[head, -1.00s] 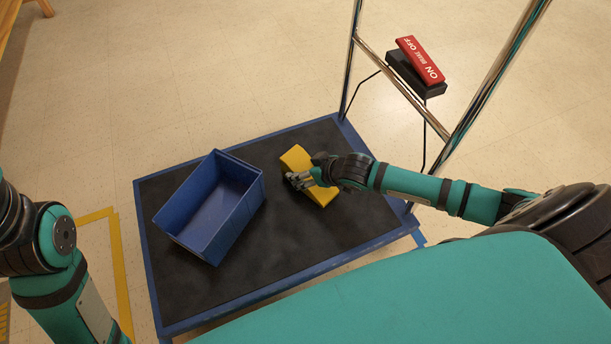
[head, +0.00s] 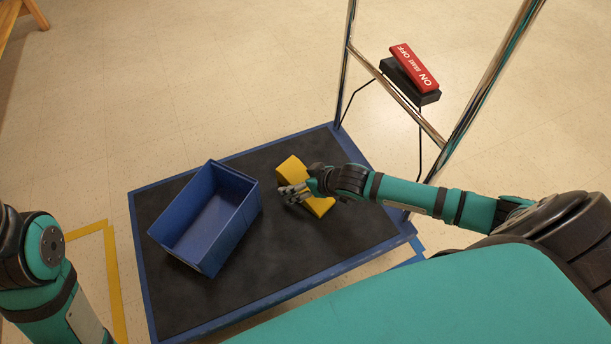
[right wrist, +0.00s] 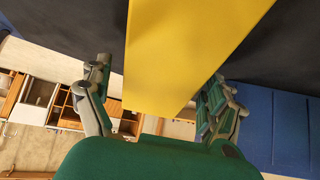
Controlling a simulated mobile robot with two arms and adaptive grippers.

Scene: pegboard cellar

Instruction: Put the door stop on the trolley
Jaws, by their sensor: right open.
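The yellow door stop (head: 291,167) lies on the black deck of the trolley (head: 290,250), right of the blue bin. My right gripper (head: 293,192) is at the door stop, its fingers reaching across its middle and hiding part of it. In the right wrist view the door stop (right wrist: 185,45) fills the space between the two spread fingers. The gripper is open; a gap shows beside the left finger, and contact on the right cannot be told. My left arm shows at the left edge, but its gripper is out of view.
An open, empty blue bin (head: 240,216) stands on the deck's left part. The front of the deck is clear. Yellow tape (head: 115,270) marks the floor.

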